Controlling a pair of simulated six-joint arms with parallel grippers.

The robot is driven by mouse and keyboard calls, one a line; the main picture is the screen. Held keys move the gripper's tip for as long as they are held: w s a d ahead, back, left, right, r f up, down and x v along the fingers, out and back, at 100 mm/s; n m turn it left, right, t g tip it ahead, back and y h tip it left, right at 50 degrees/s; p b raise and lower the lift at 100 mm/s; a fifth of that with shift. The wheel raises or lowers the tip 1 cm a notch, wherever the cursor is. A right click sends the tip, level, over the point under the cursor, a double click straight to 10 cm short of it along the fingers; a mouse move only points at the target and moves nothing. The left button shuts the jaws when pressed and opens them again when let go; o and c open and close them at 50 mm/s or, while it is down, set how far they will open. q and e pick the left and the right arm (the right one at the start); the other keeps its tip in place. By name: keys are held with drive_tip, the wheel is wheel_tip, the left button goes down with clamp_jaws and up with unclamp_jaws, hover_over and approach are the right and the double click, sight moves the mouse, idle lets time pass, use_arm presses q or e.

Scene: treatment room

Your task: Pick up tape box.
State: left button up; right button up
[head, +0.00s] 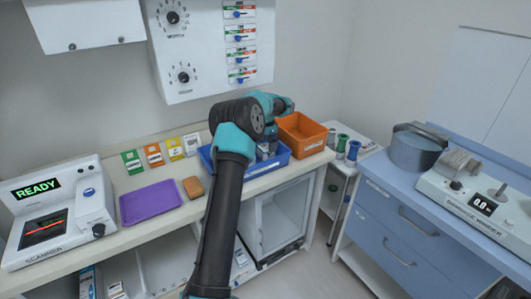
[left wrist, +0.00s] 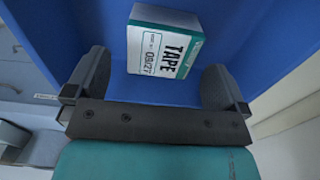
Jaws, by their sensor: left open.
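The tape box (left wrist: 165,45) is a white and teal box with "TAPE" and "09/27" on its face. In the left wrist view it lies in the blue bin (left wrist: 255,35), just beyond and between my fingertips. My left gripper (left wrist: 157,68) is open, with one finger to each side of the box; I see no contact. In the head view my left gripper (head: 267,148) is down at the blue bin (head: 284,158), and my arm hides part of the bin. I cannot make out the tape box there. My right gripper is not in view.
An orange bin (head: 302,133) stands right of the blue bin. A purple tray (head: 150,203), a brown block (head: 193,187) and several label cards (head: 154,155) lie to the left, beside a scanner (head: 60,215). A blue drawer cabinet (head: 400,225) stands at right.

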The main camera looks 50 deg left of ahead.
sight(265, 146)
use_arm(q)
drive_tip(key=shift+s+a+f, duration=0.15)
drive_tip(key=shift+f, duration=2.45)
drive_tip(key=c, duration=1)
wheel_tip(265, 146, up, 10)
drive_tip(key=shift+r, duration=0.1)
